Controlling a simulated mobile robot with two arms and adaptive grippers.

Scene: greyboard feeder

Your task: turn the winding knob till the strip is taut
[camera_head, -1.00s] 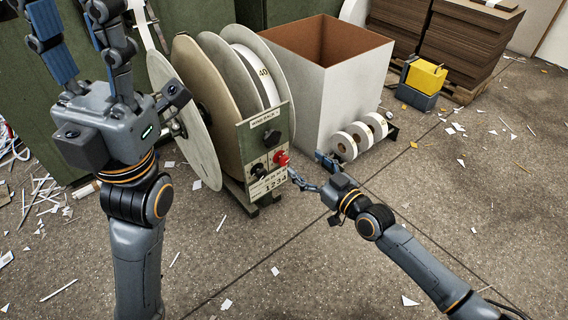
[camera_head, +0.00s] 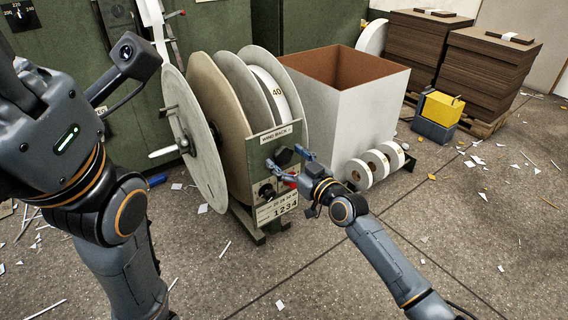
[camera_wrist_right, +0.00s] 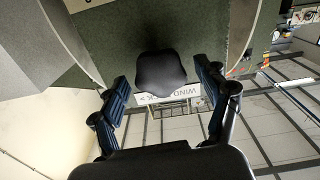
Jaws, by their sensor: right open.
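The black winding knob (camera_head: 283,156) sits on the green panel below the "WIND BACK" label. In the right wrist view the knob (camera_wrist_right: 160,70) lies between the fingertips. My right gripper (camera_head: 287,163) is open at the panel, with a finger to each side of the knob. I cannot tell whether either finger touches it. The white strip roll (camera_head: 272,88), marked 40, sits between the large discs of the reel stand. A white band (camera_head: 154,25) runs down behind the stand; I cannot tell its tension. My left arm is at the left, its fingers out of frame.
A second black knob (camera_head: 266,191) is lower on the panel, with a red part (camera_head: 291,182) mostly behind my right gripper. Small white rolls (camera_head: 377,164) stand right of the panel before a large open box (camera_head: 350,105). The floor in front is open, with paper scraps.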

